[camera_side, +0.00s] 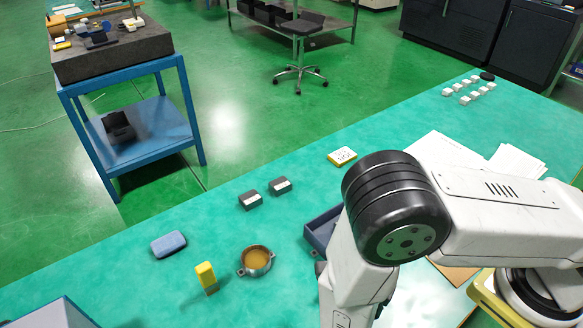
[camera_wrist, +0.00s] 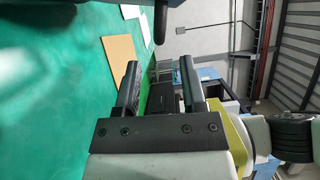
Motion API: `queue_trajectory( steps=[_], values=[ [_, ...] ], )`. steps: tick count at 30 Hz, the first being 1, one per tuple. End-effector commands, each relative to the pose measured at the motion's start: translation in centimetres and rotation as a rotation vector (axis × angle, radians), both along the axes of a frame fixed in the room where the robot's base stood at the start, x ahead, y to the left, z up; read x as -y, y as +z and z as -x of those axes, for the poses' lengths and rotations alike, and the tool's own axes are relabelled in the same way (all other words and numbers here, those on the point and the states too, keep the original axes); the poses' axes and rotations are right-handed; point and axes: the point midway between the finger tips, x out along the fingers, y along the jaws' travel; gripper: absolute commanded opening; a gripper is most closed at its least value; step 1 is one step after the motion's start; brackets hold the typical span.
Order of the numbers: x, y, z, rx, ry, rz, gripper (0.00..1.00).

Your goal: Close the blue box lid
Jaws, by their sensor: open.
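A dark blue box (camera_side: 318,230) stands on the green table, left of my arm in the side view. My arm hides much of it, so I cannot tell how its lid stands. Another blue-grey box-like thing (camera_side: 52,314) is cut off by the bottom left corner. My gripper (camera_wrist: 158,74) shows in the wrist view with its two dark fingers apart and nothing between them. In the side view the gripper is not visible. The blue box cannot be made out in the wrist view.
Left of the dark blue box are a round metal part (camera_side: 257,261), a yellow block (camera_side: 206,277), a light blue case (camera_side: 168,244) and two grey blocks (camera_side: 250,200). White papers (camera_side: 447,151) lie behind my arm. A brown board (camera_wrist: 118,50) shows in the wrist view.

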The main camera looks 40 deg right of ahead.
Motion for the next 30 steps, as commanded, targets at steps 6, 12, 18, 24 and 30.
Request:
queue_trajectory(
  steps=[6,12,18,24,30],
  values=[
    [2.1,0.1,-0.8,-0.001,-0.004,0.001,0.53],
    [4.2,0.1,-1.6,-0.002,-0.004,0.002,0.53],
    [5.6,0.1,-2.2,-0.001,-0.002,0.001,0.53],
    [6.2,0.2,-2.5,-0.002,-0.001,0.001,0.53],
    [6.2,0.2,-2.5,-0.002,0.0,0.001,0.53]
  ],
)
